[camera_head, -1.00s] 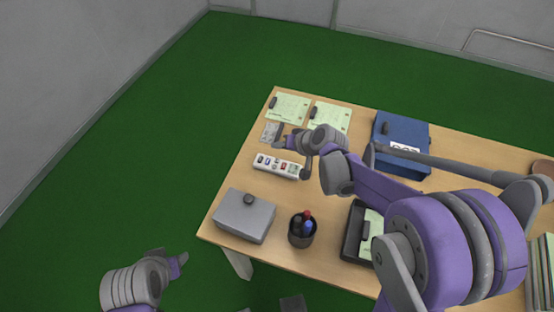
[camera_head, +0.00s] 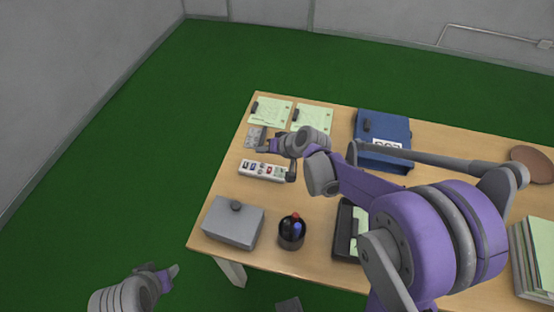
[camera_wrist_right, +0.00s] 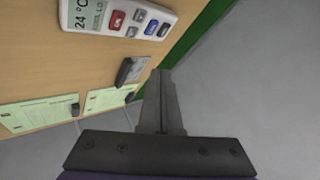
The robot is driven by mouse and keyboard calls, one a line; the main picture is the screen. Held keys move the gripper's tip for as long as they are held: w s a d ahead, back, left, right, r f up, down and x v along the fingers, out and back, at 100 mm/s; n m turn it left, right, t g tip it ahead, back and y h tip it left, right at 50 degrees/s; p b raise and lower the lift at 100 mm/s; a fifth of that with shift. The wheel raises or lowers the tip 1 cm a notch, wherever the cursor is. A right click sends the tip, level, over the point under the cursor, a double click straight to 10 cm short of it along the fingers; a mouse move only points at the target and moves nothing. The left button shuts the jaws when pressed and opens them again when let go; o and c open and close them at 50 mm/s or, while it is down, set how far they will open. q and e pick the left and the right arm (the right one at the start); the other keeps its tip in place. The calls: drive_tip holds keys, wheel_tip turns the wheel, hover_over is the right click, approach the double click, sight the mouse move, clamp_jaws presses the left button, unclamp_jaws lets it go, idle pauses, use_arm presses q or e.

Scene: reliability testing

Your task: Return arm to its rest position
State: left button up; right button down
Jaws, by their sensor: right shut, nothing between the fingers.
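My right arm reaches in from the right over the desk (camera_head: 325,205). Its gripper (camera_head: 264,141) is over the far left part of the desk, just beyond the white remote (camera_head: 263,171). In the right wrist view the right gripper's fingers (camera_wrist_right: 161,103) are together, with nothing between them. The remote (camera_wrist_right: 128,15) shows there at the top, apart from the fingers. My left gripper (camera_head: 160,274) is low at the left, over the green floor and away from the desk. Its fingers are too small and angled to judge.
A grey box (camera_head: 233,222), a pen cup (camera_head: 291,233) and a black tray (camera_head: 345,222) stand along the near side. A blue binder (camera_head: 382,130) and clipped papers (camera_head: 312,118) lie at the back. Folders (camera_head: 533,255) stack at right. Floor left of the desk is clear.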

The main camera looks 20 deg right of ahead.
drive_tip(key=s+d+r+n+g+h+p, duration=0.1)
drive_tip(key=s+r+h, duration=0.1)
drive_tip(key=s, duration=1.1)
drive_tip(key=s+d+r+n+g+h+p, duration=0.1)
drive_tip(key=s+r, duration=0.3)
drive_tip(key=s, duration=0.9)
drive_tip(key=shift+d+n+h+p, duration=0.3)
drive_tip(key=shift+h+p, duration=0.45)
drive_tip(key=shift+h, duration=0.15)
